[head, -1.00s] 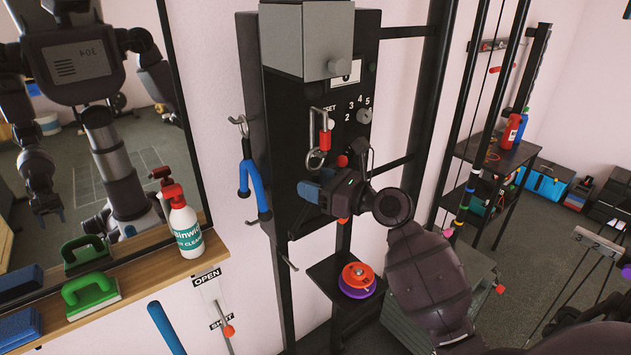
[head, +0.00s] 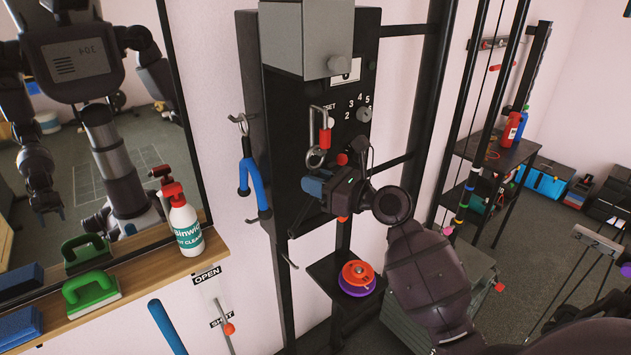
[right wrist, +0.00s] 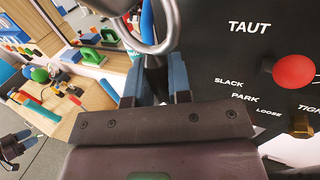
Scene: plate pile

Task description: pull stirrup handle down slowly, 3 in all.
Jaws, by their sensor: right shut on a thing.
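A blue stirrup-shaped handle (head: 250,180) hangs from a hook on the left side of the black column (head: 290,130). My right gripper (head: 314,188) is in front of the column, right of this handle and apart from it. In the right wrist view its blue fingers (right wrist: 155,88) are closed around a dark part just below a metal ring (right wrist: 150,35). The fingers mostly hide that part, so I cannot tell what it is. The ring with a red sleeve (head: 325,139) hangs just above the gripper in the head view.
A panel (right wrist: 235,60) marked TAUT, SLACK, PARK and LOOSE has a red knob (right wrist: 295,71). A low shelf (head: 325,270) holds a red and purple disc (head: 357,277). A wooden ledge (head: 140,275) at left bears a spray bottle (head: 186,228) and a green-handled block (head: 90,290).

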